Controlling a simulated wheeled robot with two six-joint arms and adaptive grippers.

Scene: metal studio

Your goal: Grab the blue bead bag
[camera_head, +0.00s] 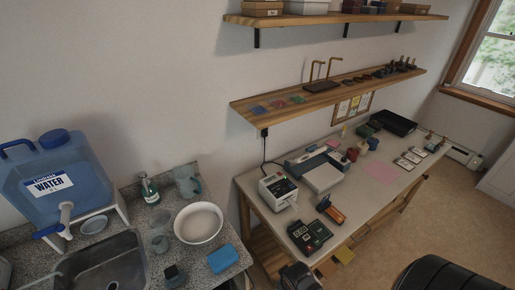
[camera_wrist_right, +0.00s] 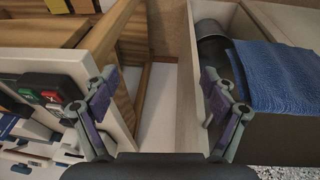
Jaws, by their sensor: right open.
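A small flat blue bag (camera_head: 258,109), which looks like the blue bead bag, lies at the left end of the lower wooden shelf (camera_head: 340,95) in the head view. A reddish bag (camera_head: 278,103) and a green bag (camera_head: 297,99) lie to its right. My right gripper (camera_wrist_right: 160,90) is open and empty in the right wrist view, with its fingers wide apart. It points down at the gap between the desk and the counter, far from the bag. The bag is not in the wrist view. My left gripper is not in view.
Brass stands (camera_head: 320,74) and dark items stand farther right on the shelf. Below it, the desk (camera_head: 290,238) holds a label printer (camera_head: 278,190) and a card terminal (camera_head: 310,236). A counter with a water jug (camera_head: 55,182) and white bowl (camera_head: 198,222) is at left.

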